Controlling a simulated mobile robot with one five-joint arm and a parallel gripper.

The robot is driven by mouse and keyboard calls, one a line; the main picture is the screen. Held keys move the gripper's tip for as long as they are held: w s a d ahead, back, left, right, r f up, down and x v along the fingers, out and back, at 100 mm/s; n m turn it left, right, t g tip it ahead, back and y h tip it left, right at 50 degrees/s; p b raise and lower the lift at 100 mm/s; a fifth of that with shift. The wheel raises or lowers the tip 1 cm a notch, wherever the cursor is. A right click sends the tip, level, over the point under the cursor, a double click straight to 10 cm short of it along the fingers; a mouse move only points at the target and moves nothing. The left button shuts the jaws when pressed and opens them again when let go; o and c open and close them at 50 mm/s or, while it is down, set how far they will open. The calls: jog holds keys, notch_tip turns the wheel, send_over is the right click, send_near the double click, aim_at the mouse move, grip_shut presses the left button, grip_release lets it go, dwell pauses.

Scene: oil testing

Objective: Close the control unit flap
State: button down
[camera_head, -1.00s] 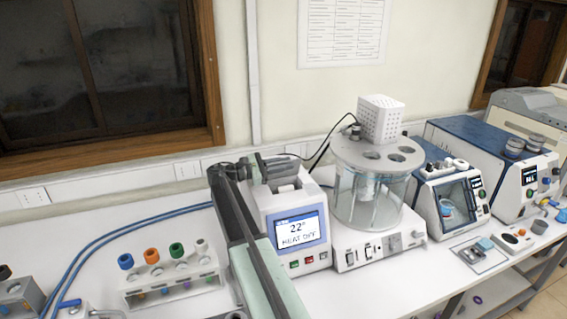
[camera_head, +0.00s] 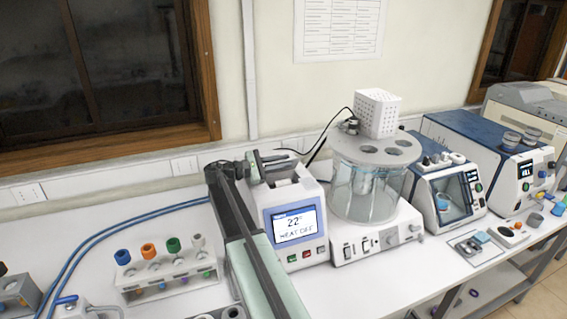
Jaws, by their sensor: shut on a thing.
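The control unit (camera_head: 283,192) is a white box with a blue-edged screen (camera_head: 296,223) that reads 22° and HEAT OFF. My gripper (camera_head: 276,164) is at its top, shut on what appears to be the control unit flap. The flap is mostly hidden behind the dark fingers and wrist, so its angle cannot be told. My arm comes up from the bottom, in front of the unit's left side.
A rack (camera_head: 165,277) with coloured-cap tubes stands at left. Blue hoses (camera_head: 105,237) run along the table behind it.

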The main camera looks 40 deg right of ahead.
jog(key=c, duration=1.4)
grip_release()
jog(key=v, duration=0.7)
jog(key=shift+w+a, duration=0.15)
jog(key=shift+a, duration=0.25)
